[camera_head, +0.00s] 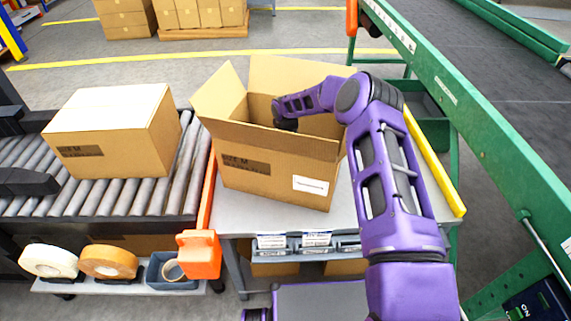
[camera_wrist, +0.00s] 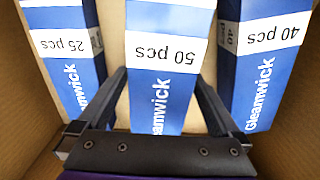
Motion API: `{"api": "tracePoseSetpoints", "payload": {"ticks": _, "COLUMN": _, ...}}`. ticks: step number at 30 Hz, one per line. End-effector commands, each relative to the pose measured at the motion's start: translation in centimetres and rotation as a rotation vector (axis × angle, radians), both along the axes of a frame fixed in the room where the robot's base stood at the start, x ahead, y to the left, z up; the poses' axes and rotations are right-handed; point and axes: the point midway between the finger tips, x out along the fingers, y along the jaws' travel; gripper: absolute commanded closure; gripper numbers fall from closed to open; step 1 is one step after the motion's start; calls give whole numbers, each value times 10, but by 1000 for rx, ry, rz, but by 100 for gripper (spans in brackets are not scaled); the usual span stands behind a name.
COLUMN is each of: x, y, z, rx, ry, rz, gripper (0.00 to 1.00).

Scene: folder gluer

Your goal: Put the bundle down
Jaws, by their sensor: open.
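The open carton (camera_head: 265,165) stands on the grey table, its flaps up, and my arm reaches into it. In the wrist view three blue bundles with white bands stand inside the carton: one marked 25 pcs (camera_wrist: 68,45) at left, one marked 50 pcs (camera_wrist: 164,55) in the middle, one marked 40 pcs (camera_wrist: 262,40) at right. My gripper (camera_wrist: 162,85) is open, with one finger on each side of the 50 pcs bundle. I cannot tell whether the fingers touch the bundles. In the head view the carton's walls hide the bundles and fingertips.
A closed carton (camera_head: 108,130) sits on the roller conveyor (camera_head: 180,185) at left. A green machine frame (camera_head: 455,110) runs along the right.

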Motion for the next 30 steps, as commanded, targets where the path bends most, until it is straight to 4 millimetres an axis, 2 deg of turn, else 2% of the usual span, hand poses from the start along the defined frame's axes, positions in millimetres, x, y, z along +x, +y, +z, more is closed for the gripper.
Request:
{"api": "tracePoseSetpoints", "payload": {"ticks": 5, "x": 1, "y": 0, "z": 15, "rx": 0, "ry": -2, "rz": 0, "gripper": 0}}
{"api": "tracePoseSetpoints", "payload": {"ticks": 12, "x": 1, "y": 0, "z": 68, "rx": 0, "ry": -3, "rz": 0, "gripper": 0}}
{"api": "tracePoseSetpoints", "payload": {"ticks": 18, "x": 0, "y": 0, "z": 105, "rx": 0, "ry": -2, "rz": -1, "gripper": 0}}
{"api": "tracePoseSetpoints", "payload": {"ticks": 24, "x": 0, "y": 0, "z": 122, "rx": 0, "ry": 0, "rz": -1, "gripper": 0}}
{"api": "tracePoseSetpoints", "payload": {"ticks": 30, "x": 0, "y": 0, "z": 124, "rx": 0, "ry": 1, "rz": 0, "gripper": 0}}
